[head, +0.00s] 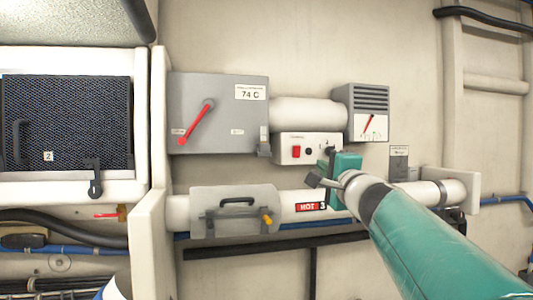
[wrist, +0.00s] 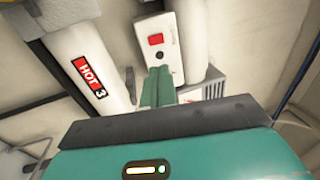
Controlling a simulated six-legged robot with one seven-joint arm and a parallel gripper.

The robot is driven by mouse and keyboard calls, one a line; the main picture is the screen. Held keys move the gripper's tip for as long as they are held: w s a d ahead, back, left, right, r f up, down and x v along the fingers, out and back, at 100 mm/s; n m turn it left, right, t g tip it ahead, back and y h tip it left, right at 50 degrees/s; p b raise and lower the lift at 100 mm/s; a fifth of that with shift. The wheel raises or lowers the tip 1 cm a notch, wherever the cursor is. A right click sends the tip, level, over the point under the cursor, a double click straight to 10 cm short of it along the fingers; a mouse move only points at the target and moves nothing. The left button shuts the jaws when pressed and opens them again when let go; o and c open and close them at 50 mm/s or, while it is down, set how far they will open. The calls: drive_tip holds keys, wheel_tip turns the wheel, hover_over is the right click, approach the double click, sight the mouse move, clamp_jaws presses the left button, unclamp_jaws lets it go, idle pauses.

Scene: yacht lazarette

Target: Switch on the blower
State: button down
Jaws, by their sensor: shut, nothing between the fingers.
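A white switch box (head: 284,150) is on the wall below a grey panel. It carries a red rocker switch (head: 296,153), a round black button (head: 309,151) and a small dark lever at its right end. In the wrist view the box (wrist: 172,20) shows the red rocker (wrist: 155,39) and black button (wrist: 159,55). My gripper (head: 326,162) is at the box's lower right; its teal fingers (wrist: 160,76) are shut and empty, pointing at the box's lever end and hiding part of it. I cannot tell whether they touch. The louvred grey unit (head: 367,98) has a gauge with a red needle.
The grey panel (head: 218,100) has a red lever and a "74 C" label. A dark mesh panel (head: 70,120) is farther left.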

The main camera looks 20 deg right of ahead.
sight(297, 148)
drive_tip(key=x, duration=1.3)
drive_tip(key=shift+w, duration=0.25)
drive_tip(key=shift+w+d, duration=0.1)
drive_tip(key=shift+w, duration=0.15)
drive_tip(key=shift+r, duration=0.1)
drive_tip(key=shift+w+r, duration=0.1)
drive_tip(key=shift+w, duration=0.05)
drive_tip(key=shift+r, duration=0.15)
